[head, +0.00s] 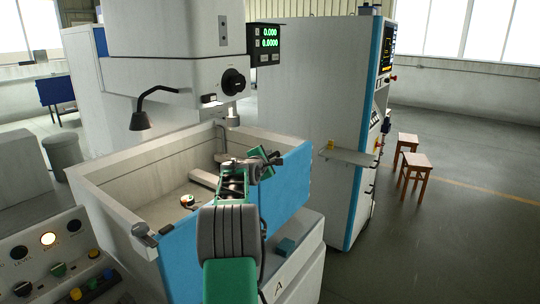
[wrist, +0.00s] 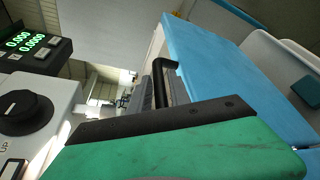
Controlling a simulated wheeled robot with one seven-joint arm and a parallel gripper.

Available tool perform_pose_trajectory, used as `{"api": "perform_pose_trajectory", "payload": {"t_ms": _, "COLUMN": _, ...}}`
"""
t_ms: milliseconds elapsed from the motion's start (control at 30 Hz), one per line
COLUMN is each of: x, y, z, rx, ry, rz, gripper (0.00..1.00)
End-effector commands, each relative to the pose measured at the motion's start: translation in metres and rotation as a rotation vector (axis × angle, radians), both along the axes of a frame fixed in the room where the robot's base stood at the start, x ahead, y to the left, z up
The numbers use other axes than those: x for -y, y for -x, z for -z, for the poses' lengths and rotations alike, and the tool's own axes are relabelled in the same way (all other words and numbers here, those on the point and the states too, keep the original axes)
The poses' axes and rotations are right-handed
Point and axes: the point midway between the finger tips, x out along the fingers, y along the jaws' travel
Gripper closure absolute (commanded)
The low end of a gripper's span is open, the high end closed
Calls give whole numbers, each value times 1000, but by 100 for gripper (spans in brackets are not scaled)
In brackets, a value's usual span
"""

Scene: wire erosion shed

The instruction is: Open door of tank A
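Tank A is an open-topped pale box (head: 105,197) with a blue door (head: 286,190) along its front. The door stands upright and looks closed. The letter A (head: 279,287) is on the base below it. A grey latch-like fitting (head: 145,235) sits at the door's left top corner. My gripper (head: 263,164) is over the door's top edge, towards its right end. In the wrist view, one green finger with a black pad fills the foreground. The blue door (wrist: 235,75) lies beyond it, with a black bent handle (wrist: 168,75) by its edge. The finger gap is hidden.
A machine head with a black lamp (head: 140,118) and a nozzle (head: 232,118) hangs over the tank. A control panel (head: 50,255) is at lower left. A tall cabinet (head: 320,120) with a small shelf stands right of the tank. Floor at right is clear beyond two stools (head: 416,162).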

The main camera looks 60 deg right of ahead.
Motion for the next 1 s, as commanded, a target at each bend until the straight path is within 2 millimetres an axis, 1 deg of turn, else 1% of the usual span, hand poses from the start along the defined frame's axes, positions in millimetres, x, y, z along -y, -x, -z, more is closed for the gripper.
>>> {"api": "perform_pose_trajectory", "payload": {"t_ms": 233, "x": 2, "y": 1, "z": 0, "rx": 0, "ry": 1, "rz": 1, "gripper": 77}}
{"api": "perform_pose_trajectory", "payload": {"t_ms": 500, "x": 2, "y": 1, "z": 1, "rx": 0, "ry": 1, "rz": 1, "gripper": 99}}
{"api": "perform_pose_trajectory", "payload": {"t_ms": 533, "x": 2, "y": 1, "z": 1, "rx": 0, "ry": 1, "rz": 1, "gripper": 100}}
{"api": "perform_pose_trajectory", "payload": {"t_ms": 1000, "x": 1, "y": 1, "z": 1, "rx": 0, "ry": 0, "rz": 1, "gripper": 100}}
